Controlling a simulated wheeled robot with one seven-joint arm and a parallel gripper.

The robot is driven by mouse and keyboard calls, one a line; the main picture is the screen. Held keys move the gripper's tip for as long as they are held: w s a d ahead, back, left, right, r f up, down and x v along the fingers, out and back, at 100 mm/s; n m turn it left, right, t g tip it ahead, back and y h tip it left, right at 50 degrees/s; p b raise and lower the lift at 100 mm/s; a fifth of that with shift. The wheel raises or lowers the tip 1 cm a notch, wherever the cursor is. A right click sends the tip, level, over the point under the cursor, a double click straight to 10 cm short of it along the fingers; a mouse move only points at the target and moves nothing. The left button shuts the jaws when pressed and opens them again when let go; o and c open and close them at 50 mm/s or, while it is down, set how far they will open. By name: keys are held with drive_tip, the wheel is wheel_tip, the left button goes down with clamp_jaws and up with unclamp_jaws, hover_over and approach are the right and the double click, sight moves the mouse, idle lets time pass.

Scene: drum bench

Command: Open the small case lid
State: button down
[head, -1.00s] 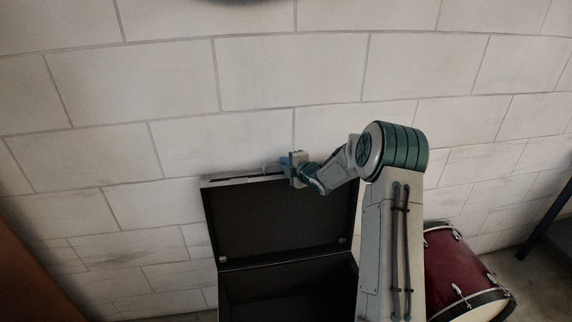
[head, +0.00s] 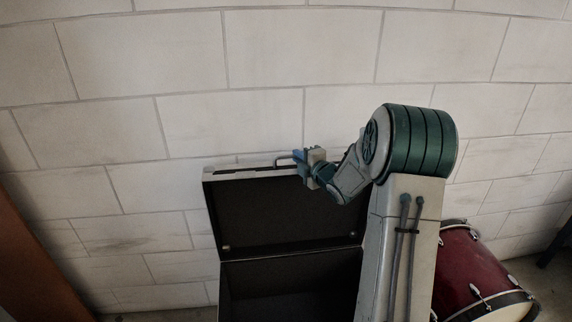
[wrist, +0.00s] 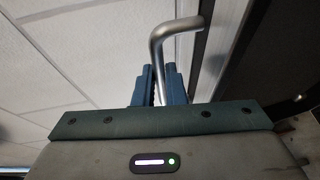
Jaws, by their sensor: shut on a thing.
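The small case (head: 230,258) stands against the wall with its dark inside showing. Its lid (head: 280,215) is raised, standing upright or nearly so behind the open case body. A metal handle (head: 284,160) sticks out at the lid's top edge, and the handle (wrist: 184,27) also shows large in the wrist view. My gripper (head: 299,163) is at the lid's top edge. In the wrist view its blue fingers (wrist: 159,86) are shut on the handle's end. My arm hides the right part of the case.
A dark red drum (head: 470,265) with metal hardware lies on the floor right of my arm. A pale block wall (head: 140,130) stands close behind the lid. A brown panel (head: 30,250) stands at the left edge.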

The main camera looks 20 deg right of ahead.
drive_tip(key=shift+s+a+b, duration=0.1)
drive_tip(key=shift+s+b, duration=0.3)
drive_tip(key=shift+s, duration=0.35)
drive_tip(key=c, duration=1.5)
unclamp_jaws()
drive_tip(key=b+v, duration=0.1)
drive_tip(key=v, duration=1.2)
drive_tip(key=shift+s+f, duration=0.1)
drive_tip(key=shift+s, duration=0.3)
